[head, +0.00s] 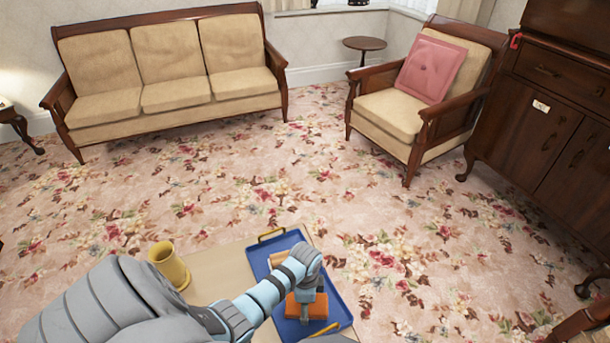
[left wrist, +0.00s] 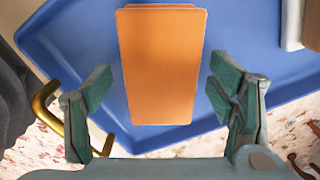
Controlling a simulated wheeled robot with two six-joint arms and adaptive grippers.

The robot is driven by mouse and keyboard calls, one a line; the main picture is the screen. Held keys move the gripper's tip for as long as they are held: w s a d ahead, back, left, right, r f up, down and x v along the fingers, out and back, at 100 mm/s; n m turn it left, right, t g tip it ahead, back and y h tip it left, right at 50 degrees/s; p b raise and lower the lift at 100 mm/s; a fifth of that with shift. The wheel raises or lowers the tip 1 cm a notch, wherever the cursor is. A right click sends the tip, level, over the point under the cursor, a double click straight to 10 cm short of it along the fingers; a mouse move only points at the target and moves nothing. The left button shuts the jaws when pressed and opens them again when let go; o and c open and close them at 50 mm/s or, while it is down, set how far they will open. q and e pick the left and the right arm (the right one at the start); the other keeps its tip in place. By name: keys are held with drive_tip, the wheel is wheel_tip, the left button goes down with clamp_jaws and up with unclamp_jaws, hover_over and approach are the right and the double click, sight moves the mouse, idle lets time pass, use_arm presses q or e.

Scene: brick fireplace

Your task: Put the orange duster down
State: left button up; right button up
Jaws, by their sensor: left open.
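The orange duster (left wrist: 160,65) is a flat rectangular block lying on the blue tray (left wrist: 75,45) in the left wrist view. My left gripper (left wrist: 160,88) is open, with one finger on each side of the duster's near part and visible gaps between. In the head view my left arm reaches over the tray (head: 340,312), and orange surfaces (head: 311,308) show beneath its end. The arm hides part of the tray and most of the gripper there. My right gripper is not in view.
The tray has gold handles, one at its far end (head: 271,235) and one at its near end (head: 325,329). A white object (left wrist: 291,25) is at the wrist view's upper right.

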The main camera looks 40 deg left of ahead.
use_arm(q)
wheel_tip(320, 180, up, 12)
drive_tip(key=p, duration=0.6)
drive_tip(key=shift+r, duration=0.15)
